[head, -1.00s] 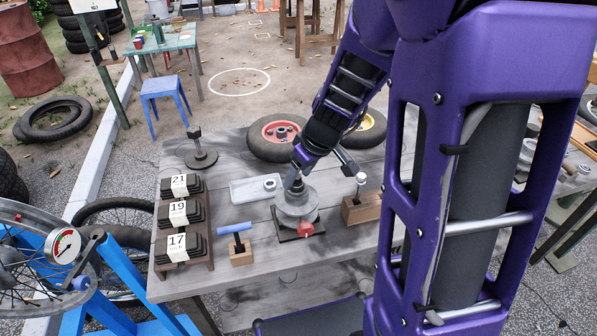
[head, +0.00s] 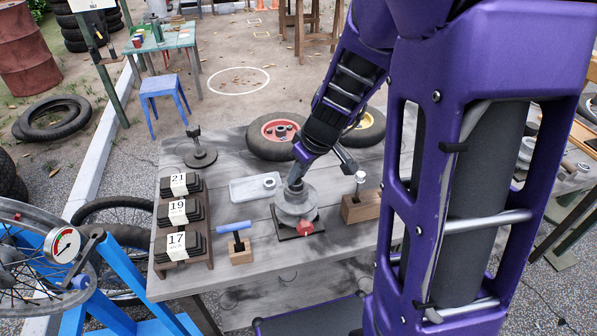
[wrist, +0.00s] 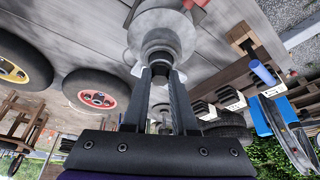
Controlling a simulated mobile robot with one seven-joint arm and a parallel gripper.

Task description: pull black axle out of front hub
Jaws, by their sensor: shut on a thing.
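The front hub (head: 295,207) is a grey rounded metal part on a dark square plate on the workbench. It fills the upper middle of the wrist view (wrist: 160,42). My gripper (head: 294,186) points down at the hub from above, and its fingertips (wrist: 160,72) are closed together just over the hub's end. The black axle (wrist: 159,68) shows as a short dark end between the fingertips. The rest of it is hidden by the hub and fingers, so I cannot tell how far it sits inside.
A red part (head: 305,227) is at the hub's front. A numbered rack (head: 181,222) stands further left. Wheels (head: 276,136) lie behind.

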